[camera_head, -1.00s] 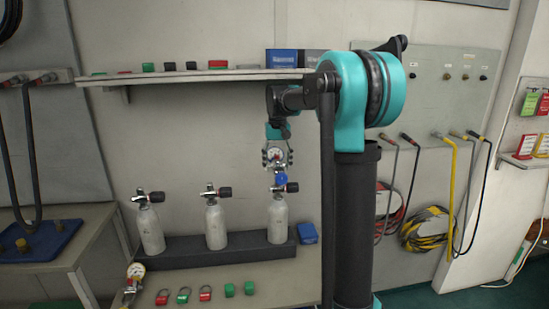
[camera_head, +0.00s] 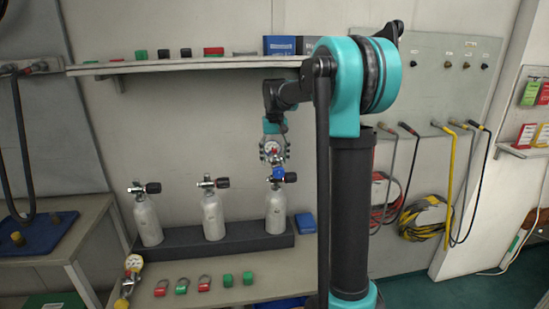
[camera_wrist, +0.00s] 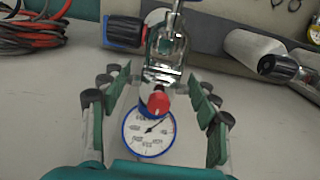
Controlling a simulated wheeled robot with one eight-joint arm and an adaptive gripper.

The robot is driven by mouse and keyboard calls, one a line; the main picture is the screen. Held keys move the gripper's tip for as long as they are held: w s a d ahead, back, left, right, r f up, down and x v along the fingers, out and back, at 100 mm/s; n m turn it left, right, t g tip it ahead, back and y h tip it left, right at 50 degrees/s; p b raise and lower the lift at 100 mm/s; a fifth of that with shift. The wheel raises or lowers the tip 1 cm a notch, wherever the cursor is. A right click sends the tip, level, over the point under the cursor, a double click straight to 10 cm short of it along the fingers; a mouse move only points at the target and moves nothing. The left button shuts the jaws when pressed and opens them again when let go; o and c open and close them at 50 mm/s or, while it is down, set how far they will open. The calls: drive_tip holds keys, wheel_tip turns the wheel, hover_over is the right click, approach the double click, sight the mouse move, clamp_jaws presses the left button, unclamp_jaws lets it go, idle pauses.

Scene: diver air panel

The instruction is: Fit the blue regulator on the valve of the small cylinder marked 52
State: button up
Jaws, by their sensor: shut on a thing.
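My gripper (camera_head: 273,157) is shut on the blue regulator (camera_head: 278,172), which has a round white gauge and a red part. In the wrist view the gauge (camera_wrist: 148,133) and red part sit between the fingers, with the metal yoke beyond them. The regulator is at the valve of the rightmost cylinder (camera_head: 276,212), the last of three upright grey ones. The yoke overlaps that valve in both views; I cannot tell whether it is seated. The valve's dark knob (camera_head: 290,177) points right. No number is legible on any cylinder.
The middle cylinder (camera_head: 213,216) and left cylinder (camera_head: 148,222) stand in the same dark rack (camera_head: 180,245). A blue box (camera_head: 305,223) is right of the rack. A shelf (camera_head: 180,64) runs above.

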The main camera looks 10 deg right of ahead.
sight(275, 150)
drive_tip(key=shift+f, duration=2.05)
idle(1.5)
drive_tip(key=o, duration=1.9)
drive_tip(key=shift+r, duration=0.1)
wheel_tip(275, 150, up, 7)
drive_tip(key=shift+r, duration=0.15)
